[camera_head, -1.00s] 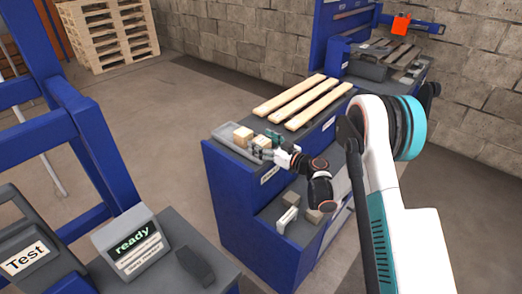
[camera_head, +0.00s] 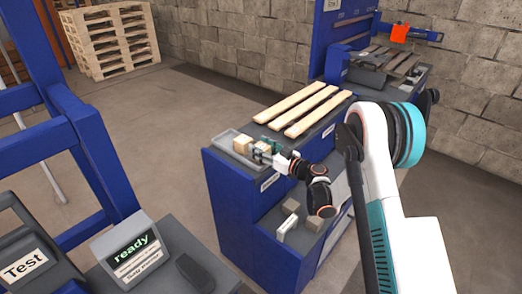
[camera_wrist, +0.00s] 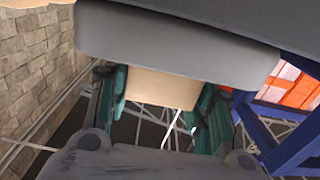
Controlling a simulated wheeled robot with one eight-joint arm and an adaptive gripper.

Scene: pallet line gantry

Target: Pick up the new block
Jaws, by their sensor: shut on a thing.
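My gripper (camera_head: 267,150) is shut on a pale wooden block (camera_wrist: 165,88), at the near end of the bench. In the wrist view the block sits between the two teal fingers (camera_wrist: 162,105), with its upper part hidden behind a large grey edge. In the head view my gripper covers part of the held block, and I cannot tell whether that block touches the tray.
Three wooden slats (camera_head: 306,109) lie on the bench just behind my gripper. Greyish blocks (camera_head: 290,206) sit on the lower shelf. A console reading "ready" (camera_head: 130,249) stands at front left. Pallets (camera_head: 108,42) are stacked at the back. Floor left of the bench is clear.

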